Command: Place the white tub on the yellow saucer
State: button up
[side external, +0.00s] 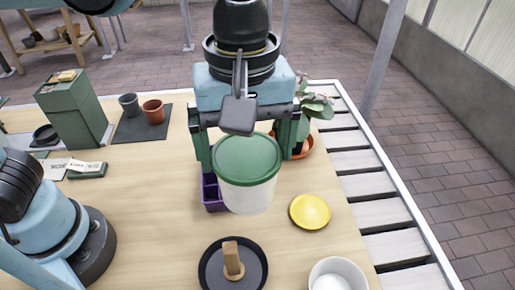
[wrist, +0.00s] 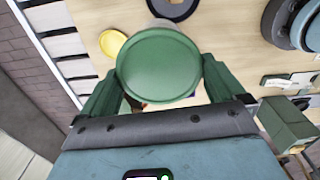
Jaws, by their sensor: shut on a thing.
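The white tub (side external: 247,195) has a green lid and is upright in the side external view. My gripper (side external: 248,150) is shut on it, with one green finger on each side. The saucer also shows in the wrist view (wrist: 112,43). I cannot tell how high the tub is above the table.
A purple container (side external: 213,194) is partly hidden behind the tub. A potted plant (side external: 314,115) stands behind the gripper. A black round tray (side external: 212,267) with a wooden piece and a white bowl (side external: 338,275) are in front. A slatted surface (side external: 370,185) borders the table's right edge.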

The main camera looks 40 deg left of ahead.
jog(key=d+f, duration=0.3)
jog(key=d, duration=0.7)
jog(key=shift+n, duration=0.4)
jog(key=shift+w+a+f, duration=0.65)
jog(key=shift+w+f, duration=1.1)
jog(key=shift+w, duration=0.2)
jog(key=shift+w+a+f, duration=0.7)
jog(key=shift+w+f, duration=1.1)
jog(key=shift+w, duration=0.2)
jog(key=shift+w+a+f, duration=0.65)
jog(key=shift+w+f, duration=1.1)
jog(key=shift+w, duration=0.2)
jog(key=shift+f, duration=0.15)
jog(key=o, duration=1)
